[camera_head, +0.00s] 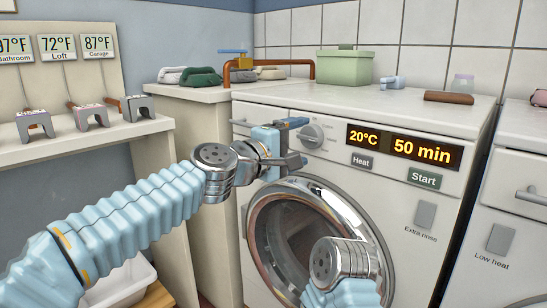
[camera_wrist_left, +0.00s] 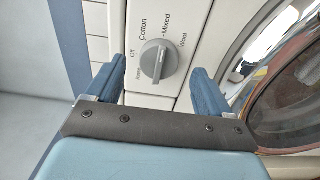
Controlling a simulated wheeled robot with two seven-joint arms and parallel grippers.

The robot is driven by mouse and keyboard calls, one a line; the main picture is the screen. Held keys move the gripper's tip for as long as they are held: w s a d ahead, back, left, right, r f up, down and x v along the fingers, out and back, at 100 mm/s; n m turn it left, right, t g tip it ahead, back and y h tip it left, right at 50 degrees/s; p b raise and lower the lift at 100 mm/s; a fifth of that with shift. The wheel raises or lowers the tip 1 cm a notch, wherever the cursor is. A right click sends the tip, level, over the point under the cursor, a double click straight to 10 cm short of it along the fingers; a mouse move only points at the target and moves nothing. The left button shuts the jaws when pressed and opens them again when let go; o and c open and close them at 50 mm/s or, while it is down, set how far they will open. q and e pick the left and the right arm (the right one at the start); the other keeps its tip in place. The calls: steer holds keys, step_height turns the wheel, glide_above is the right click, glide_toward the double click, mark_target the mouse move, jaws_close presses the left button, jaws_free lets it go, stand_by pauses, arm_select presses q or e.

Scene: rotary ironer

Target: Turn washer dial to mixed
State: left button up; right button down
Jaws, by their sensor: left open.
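The washer dial (camera_head: 313,135) is a round grey knob on the washer's front panel, left of the displays. In the left wrist view, the dial (camera_wrist_left: 158,62) has a raised grip ridge lying nearly upright in the picture. Labels Off, Cotton, Mixed and Wool curve around it; which one it points to is hard to tell. My left gripper (camera_head: 297,141) is in front of the panel beside the dial. In the left wrist view, its blue fingers (camera_wrist_left: 157,84) are spread on either side of the dial, not touching it. My right wrist shows low in the head view; its gripper is not visible.
The washer's (camera_head: 465,128) displays read 20°C and 50 min, above Heat and Start buttons. Its round glass door (camera_head: 300,235) is below the dial. A green box (camera_head: 345,67) stands on top. A shelf (camera_head: 85,150) with levers is at left, a basket (camera_head: 120,285) below.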

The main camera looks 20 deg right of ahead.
arm_select(q)
steer(key=b+v, duration=0.3)
steer(key=v, duration=0.7)
steer(key=shift+s+a, duration=0.15)
steer(key=shift+a, duration=0.05)
